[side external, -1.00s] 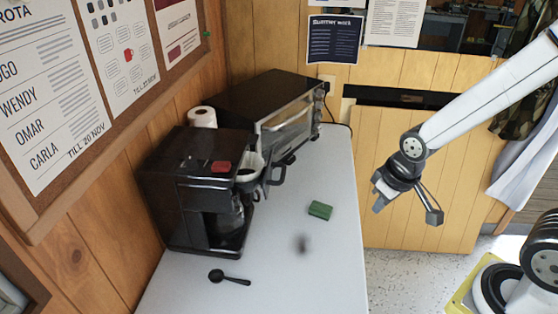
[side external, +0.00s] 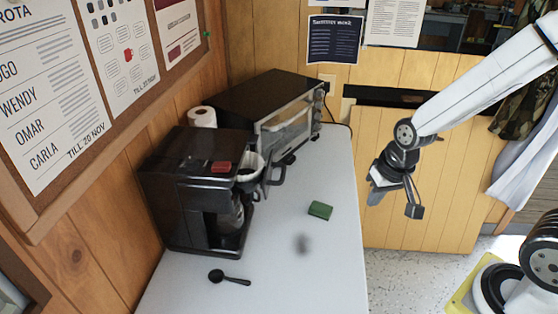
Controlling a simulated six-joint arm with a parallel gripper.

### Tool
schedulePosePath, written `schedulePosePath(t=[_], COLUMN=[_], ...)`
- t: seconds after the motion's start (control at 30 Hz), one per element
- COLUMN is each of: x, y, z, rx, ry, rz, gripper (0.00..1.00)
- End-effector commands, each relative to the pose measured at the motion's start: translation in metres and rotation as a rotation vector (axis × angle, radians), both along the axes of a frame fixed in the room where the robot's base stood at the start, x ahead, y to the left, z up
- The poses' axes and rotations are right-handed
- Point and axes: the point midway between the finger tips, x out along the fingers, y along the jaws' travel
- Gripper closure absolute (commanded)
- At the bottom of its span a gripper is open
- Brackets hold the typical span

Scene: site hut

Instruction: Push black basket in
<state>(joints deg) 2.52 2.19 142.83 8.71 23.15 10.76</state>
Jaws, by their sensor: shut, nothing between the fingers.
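The black basket (side external: 250,172) juts out of the right front of the black coffee maker (side external: 192,190), with a white filter showing inside. Its black handle (side external: 272,175) points right, towards the open counter. My gripper (side external: 394,199) hangs in the air to the right of the counter, well apart from the basket. It is shut with nothing in it, pointing down. A glass carafe (side external: 231,218) sits in the coffee maker below the basket, mostly in shadow.
A toaster oven (side external: 262,105) stands behind the coffee maker, with a paper roll (side external: 201,117) beside it. A green sponge (side external: 320,210) and a black scoop (side external: 229,277) lie on the white counter (side external: 310,270). The counter's right part is mostly clear.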

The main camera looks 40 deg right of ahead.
Motion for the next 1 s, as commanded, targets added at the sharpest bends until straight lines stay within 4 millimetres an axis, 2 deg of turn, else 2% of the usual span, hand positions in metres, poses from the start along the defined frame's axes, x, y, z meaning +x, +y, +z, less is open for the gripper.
schedulePosePath(t=[0.4, 0.6, 0.8, 1.0], x=[0.065, 0.102, 0.126, 0.133], y=[-0.008, -0.016, -0.023, -0.025], z=[0.023, 0.041, 0.054, 0.059], rx=[0.464, 0.72, 0.894, 0.945], ry=[0.13, 0.235, 0.327, 0.355], rz=[-1.031, -1.469, -1.725, -1.792], gripper=[1.0, 1.0, 1.0, 1.0])
